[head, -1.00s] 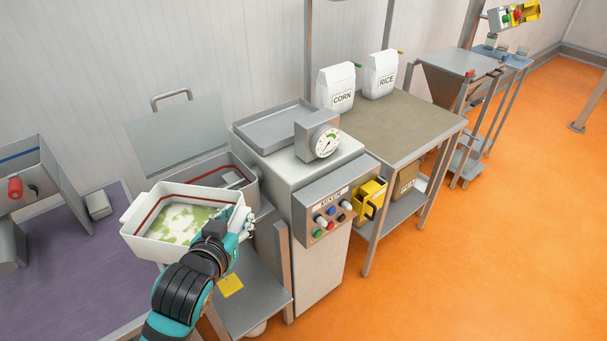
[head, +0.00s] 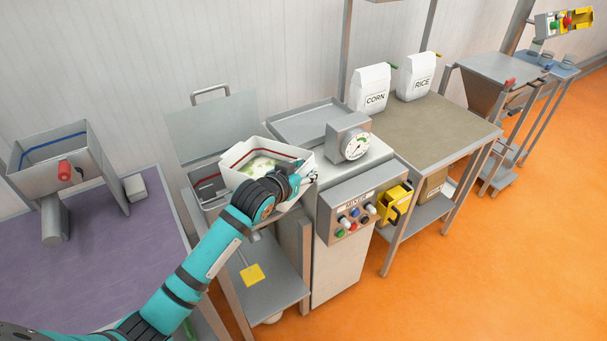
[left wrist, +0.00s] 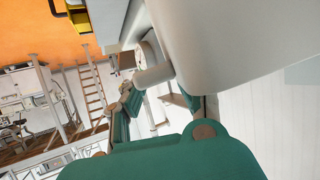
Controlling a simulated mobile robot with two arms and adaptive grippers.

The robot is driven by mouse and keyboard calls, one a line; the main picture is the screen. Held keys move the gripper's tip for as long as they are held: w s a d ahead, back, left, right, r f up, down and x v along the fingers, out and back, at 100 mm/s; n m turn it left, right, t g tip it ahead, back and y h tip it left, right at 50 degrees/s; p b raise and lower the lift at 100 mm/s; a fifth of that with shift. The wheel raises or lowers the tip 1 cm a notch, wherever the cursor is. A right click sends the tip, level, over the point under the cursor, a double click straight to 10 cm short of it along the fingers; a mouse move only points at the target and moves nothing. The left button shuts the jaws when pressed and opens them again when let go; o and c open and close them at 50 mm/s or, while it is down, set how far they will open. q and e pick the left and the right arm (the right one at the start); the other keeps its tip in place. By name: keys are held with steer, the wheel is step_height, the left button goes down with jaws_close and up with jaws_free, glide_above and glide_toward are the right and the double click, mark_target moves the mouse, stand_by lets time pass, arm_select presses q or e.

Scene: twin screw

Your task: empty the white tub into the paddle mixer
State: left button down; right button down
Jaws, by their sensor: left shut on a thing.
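The white tub (head: 236,156) has a red line inside and green-and-white contents. In the head view it is over the right part of the paddle mixer's open trough (head: 208,192), and it looks tilted. My left gripper (head: 303,179) is shut on the tub's right end. In the left wrist view the white tub (left wrist: 240,45) fills the upper right, close to the fingers. The mixer's lid (head: 212,128) stands raised behind the trough. Part of the trough is hidden by the tub and my left arm. My right gripper is not in view.
The mixer's control box (head: 350,212) and dial (head: 356,146) stand right of the tub. CORN (head: 371,88) and RICE (head: 417,76) bags stand on a table further right. A grey hopper (head: 60,152) is at left on the purple table (head: 90,255).

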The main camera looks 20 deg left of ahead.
arm_select(q)
steer(key=shift+n+h, duration=0.6)
steer(key=shift+n, duration=0.1)
steer(key=shift+a+r+p, duration=0.2)
steer(key=shift+r+p, duration=0.3)
steer(key=shift+r, duration=0.9)
steer(key=shift+a+r+p, duration=0.2)
steer(key=shift+r+p, duration=0.3)
steer(key=shift+r, duration=0.85)
steer(key=a+r+n+h+p, duration=0.1)
steer(key=a+r+n+p, duration=0.2)
steer(key=r, duration=0.4)
steer(key=shift+w+a+r+p, duration=0.4)
steer(key=shift+a+p, duration=0.25)
steer(key=shift+p, duration=0.3)
steer(key=shift+n, duration=0.3)
steer(key=shift+n+h, duration=0.6)
steer(key=shift+n, duration=0.1)
steer(key=shift+w+a+r+p, duration=0.2)
steer(key=shift+a+r, duration=0.4)
steer(key=shift+a, duration=0.25)
steer(key=shift+w+a+r+p, duration=0.2)
steer(key=shift+a+r, duration=0.35)
steer(key=shift+a, duration=0.25)
